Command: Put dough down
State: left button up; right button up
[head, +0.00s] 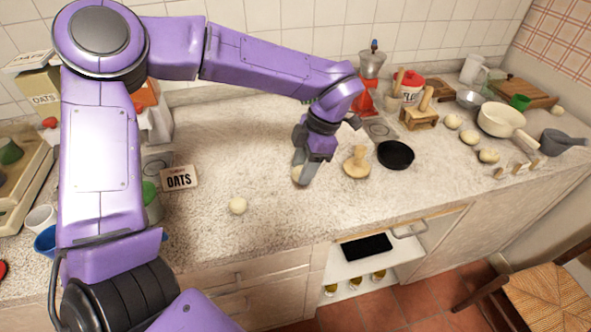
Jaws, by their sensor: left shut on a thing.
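My left gripper (302,174) is low over the countertop (215,170), near its middle. It is shut on a pale ball of dough (296,173), which the fingers partly hide. I cannot tell whether this dough touches the counter. Another dough ball (238,205) lies on the counter to the left of the gripper, nearer the front edge. Several more dough balls (469,136) lie on the right part of the counter near a cream pan (500,121). My right gripper is out of view.
A red-based coffee grinder (368,98) stands behind. The counter between card and gripper is mostly clear.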

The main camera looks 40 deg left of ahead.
aim_at(297, 177)
pick_arm(q)
jog(key=f, duration=0.1)
jog(key=w+a, duration=0.1)
jog(key=f, duration=0.1)
jog(key=shift+w+a+f, duration=0.25)
jog(key=shift+w+f, duration=0.05)
jog(key=shift+w, duration=0.05)
jog(key=x, duration=0.3)
jog(key=shift+s+a+f, duration=0.1)
jog(key=shift+f, duration=0.05)
jog(key=shift+w+f, duration=0.25)
jog(key=shift+w, duration=0.05)
jog(key=o, duration=1)
jog(key=shift+s, duration=0.1)
jog(key=shift+o, duration=0.2)
jog(key=v, duration=1.2)
jog(key=shift+r, duration=0.1)
